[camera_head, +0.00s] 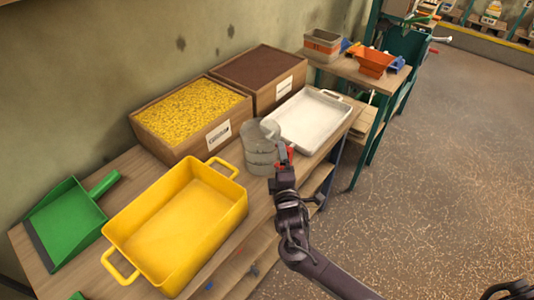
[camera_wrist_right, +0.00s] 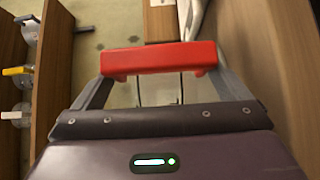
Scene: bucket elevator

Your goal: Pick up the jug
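The jug (camera_head: 259,152) is a grey, ribbed, cylindrical vessel. It stands upright on the wooden bench between the yellow tray and the white tray. My right gripper (camera_head: 285,156), with red fingertips, is at the jug's right side, close to it or touching; I cannot tell which. The same gripper fills the middle of the right wrist view (camera_wrist_right: 159,61), where its red tip shows as one wide bar. Its opening and anything between its fingers are not clear. The side of the jug near the gripper is partly hidden. My left gripper is not in view.
A yellow tray (camera_head: 133,232) with handles and a green dustpan (camera_head: 66,222) lie left of the jug. Wooden boxes of yellow grain (camera_head: 190,112) and brown material (camera_head: 258,72) stand behind. A white tray (camera_head: 308,118) is close on the right. Open floor lies right of the bench.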

